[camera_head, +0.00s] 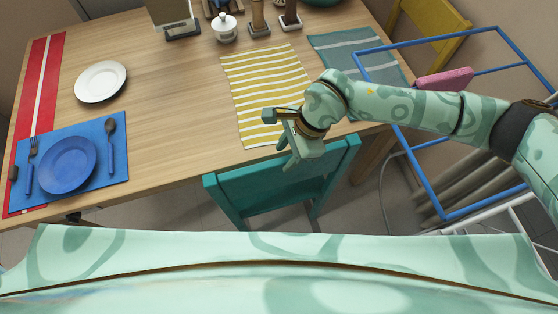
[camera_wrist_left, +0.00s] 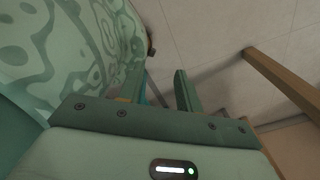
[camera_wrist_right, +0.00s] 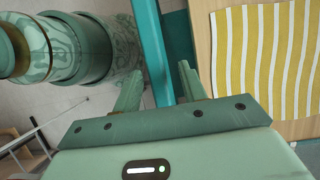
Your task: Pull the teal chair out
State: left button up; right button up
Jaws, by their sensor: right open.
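The teal chair (camera_head: 230,198) stands at the near edge of the wooden table, its back toward me. My right gripper (camera_head: 287,163) is open at the top rail of the chair back. In the right wrist view the teal rail (camera_wrist_right: 152,45) runs into the gap between the open fingers (camera_wrist_right: 158,85); whether they touch it I cannot tell. My left gripper (camera_wrist_left: 158,88) shows only in its wrist view, low over the floor, fingers apart and nothing clearly held. The chair's seat is largely hidden by the table and back.
The wooden table (camera_head: 165,105) holds a yellow striped mat (camera_head: 262,85), a blue plate (camera_head: 67,165) on a blue mat, and a white plate (camera_head: 100,81). A blue-framed rack (camera_head: 425,185) stands close at the right, under my right arm. A yellow chair (camera_head: 436,22) is behind it.

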jog(key=x, duration=0.4)
jog(key=shift+s+d+f+b, duration=0.1)
jog(key=shift+s+f+b, duration=0.05)
jog(key=shift+b, duration=0.2)
jog(key=shift+f, duration=0.2)
pick_arm(q)
jog(key=d, duration=0.2)
jog(key=s+d+f, duration=0.1)
pick_arm(e)
jog(key=shift+f, duration=0.1)
